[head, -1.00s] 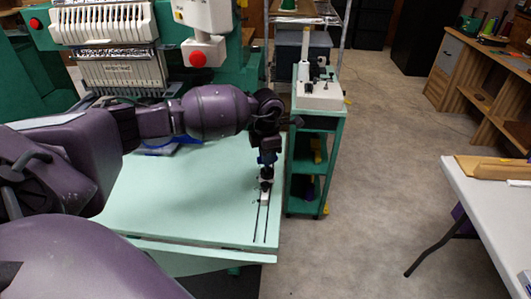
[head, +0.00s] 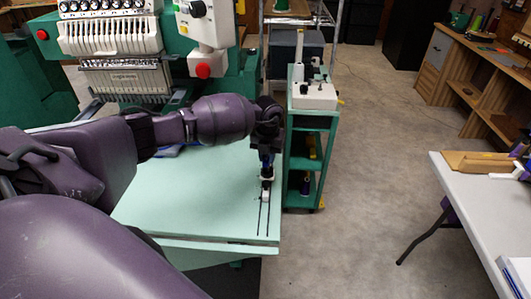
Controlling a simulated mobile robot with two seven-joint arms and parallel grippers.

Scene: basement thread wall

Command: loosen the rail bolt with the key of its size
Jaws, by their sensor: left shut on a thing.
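My left arm reaches in from the left over the pale green table (head: 190,205). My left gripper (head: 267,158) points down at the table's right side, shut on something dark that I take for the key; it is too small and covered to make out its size. Just below the gripper is a small white block (head: 265,195) on the dark rail lines (head: 263,218) set in the table top. The rail bolt cannot be told apart under the gripper. I cannot tell whether the key touches it. My right gripper is not in view.
A green embroidery machine (head: 120,55) with a red button stands behind the table. A green cart (head: 312,140) with a white device stands close to the table's right edge. A white folding table (head: 480,205) is at the right. Open floor lies between.

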